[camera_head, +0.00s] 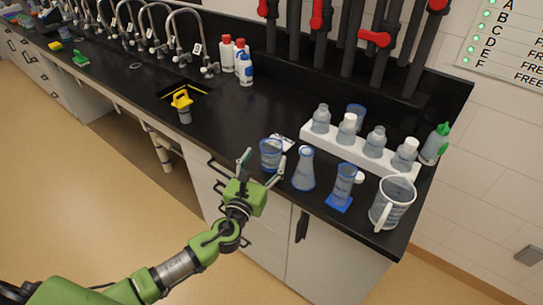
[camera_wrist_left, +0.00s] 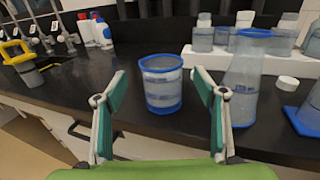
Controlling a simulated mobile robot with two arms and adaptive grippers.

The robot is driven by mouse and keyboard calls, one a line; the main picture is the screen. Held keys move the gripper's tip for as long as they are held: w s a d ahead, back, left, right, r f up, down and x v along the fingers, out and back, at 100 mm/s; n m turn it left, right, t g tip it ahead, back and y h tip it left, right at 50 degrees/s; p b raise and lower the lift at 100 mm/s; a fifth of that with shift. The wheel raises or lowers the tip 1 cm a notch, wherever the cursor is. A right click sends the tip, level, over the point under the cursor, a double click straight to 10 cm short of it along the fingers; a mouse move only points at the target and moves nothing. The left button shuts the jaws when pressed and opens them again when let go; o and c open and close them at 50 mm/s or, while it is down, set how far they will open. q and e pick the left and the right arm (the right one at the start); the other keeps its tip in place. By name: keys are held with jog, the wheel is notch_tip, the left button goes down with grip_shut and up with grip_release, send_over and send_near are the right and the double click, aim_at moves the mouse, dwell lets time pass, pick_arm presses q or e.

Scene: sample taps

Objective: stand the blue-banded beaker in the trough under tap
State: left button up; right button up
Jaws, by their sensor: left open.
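The blue-banded beaker (camera_head: 271,150), clear with a blue rim and a blue base band, stands upright on the black counter near its front edge. In the left wrist view the beaker (camera_wrist_left: 162,85) is between and just beyond the fingers. My left gripper (camera_head: 263,166) is open, with one finger to each side of the beaker. In the left wrist view the gripper (camera_wrist_left: 160,85) holds nothing. A dark trough (camera_head: 198,87) with thin yellow edging is sunk in the counter below the curved taps (camera_head: 181,38). My right gripper is out of view.
A conical flask (camera_head: 304,172) stands close right of the beaker, then a cylinder on a blue base (camera_head: 343,185) and a jug (camera_head: 391,204). A white rack (camera_head: 335,141) of bottles is behind. A yellow-handled object (camera_head: 183,106) stands before the trough.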

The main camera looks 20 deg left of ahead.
pick_arm(q)
jog(key=shift+w+r, duration=0.15)
jog(key=shift+w, duration=0.45)
jog(key=shift+w+d+p, duration=0.15)
jog(key=shift+w+p, duration=0.1)
jog(key=shift+w, duration=0.85)
jog(key=shift+w+d+p, duration=0.1)
jog(key=shift+w+p, duration=0.15)
jog(key=shift+w, duration=0.8)
jog(key=c, duration=1.1)
